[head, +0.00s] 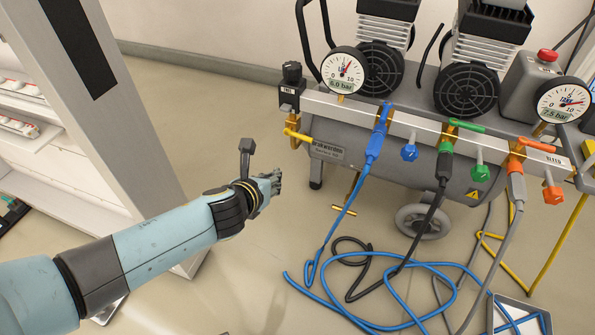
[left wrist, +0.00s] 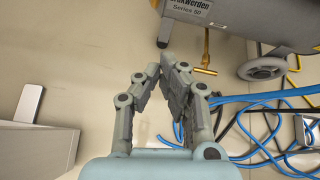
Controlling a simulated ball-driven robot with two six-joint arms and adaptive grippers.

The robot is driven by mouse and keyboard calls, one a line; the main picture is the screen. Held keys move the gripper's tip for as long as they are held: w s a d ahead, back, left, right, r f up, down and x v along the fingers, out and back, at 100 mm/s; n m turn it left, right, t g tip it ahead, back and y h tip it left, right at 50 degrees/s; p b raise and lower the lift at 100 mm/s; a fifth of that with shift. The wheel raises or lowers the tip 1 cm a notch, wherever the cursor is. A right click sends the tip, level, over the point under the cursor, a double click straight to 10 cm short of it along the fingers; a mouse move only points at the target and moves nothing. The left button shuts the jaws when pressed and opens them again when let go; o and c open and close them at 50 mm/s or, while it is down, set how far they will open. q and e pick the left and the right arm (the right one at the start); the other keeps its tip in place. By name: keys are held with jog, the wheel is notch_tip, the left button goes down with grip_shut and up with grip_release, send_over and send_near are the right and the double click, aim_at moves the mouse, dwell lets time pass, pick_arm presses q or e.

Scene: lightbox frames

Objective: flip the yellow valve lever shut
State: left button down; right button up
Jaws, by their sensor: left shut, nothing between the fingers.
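The yellow valve lever (head: 298,135) sticks out from a brass fitting under the left end of the silver manifold bar (head: 335,107). It lies near level, sloping slightly down to the right. My left gripper (head: 277,184) is below and left of the lever, apart from it, in front of the tank's left end. In the left wrist view the fingers (left wrist: 167,66) come together at the tips and hold nothing. The yellow lever cannot be made out in that view. My right gripper is out of view.
Along the bar are a blue lever (head: 383,115), a green lever (head: 467,126) and an orange lever (head: 538,145). A brass T-handle (head: 344,210) hangs under the tank (head: 340,150). Blue hoses (head: 400,265) lie loose on the floor. A grey post (head: 135,120) stands left of my gripper.

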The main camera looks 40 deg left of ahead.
aim_at(298, 136)
pick_arm(q)
jog(key=w+a+f+m+t+b, duration=0.1)
jog(key=w+f+m+b, duration=0.15)
jog(key=w+b, duration=0.35)
jog(key=w+a+f+m+t+b, duration=0.15)
jog(key=w+f+b, duration=0.3)
jog(key=w, duration=0.45)
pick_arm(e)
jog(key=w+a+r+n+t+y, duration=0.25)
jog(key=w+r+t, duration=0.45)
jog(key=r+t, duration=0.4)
pick_arm(q)
jog(key=shift+n+g, duration=0.45)
jog(key=shift+n, duration=0.05)
jog(key=shift+s+d+r+p, duration=0.15)
jog(key=shift+s+r, duration=0.1)
jog(key=shift+r, duration=0.5)
jog(key=shift+s+d+r+p, duration=0.15)
jog(key=shift+s+r, duration=0.1)
jog(key=shift+r, duration=0.55)
jog(key=shift+s+d+r+p, duration=0.15)
jog(key=shift+s+r, duration=0.1)
jog(key=shift+r, duration=0.5)
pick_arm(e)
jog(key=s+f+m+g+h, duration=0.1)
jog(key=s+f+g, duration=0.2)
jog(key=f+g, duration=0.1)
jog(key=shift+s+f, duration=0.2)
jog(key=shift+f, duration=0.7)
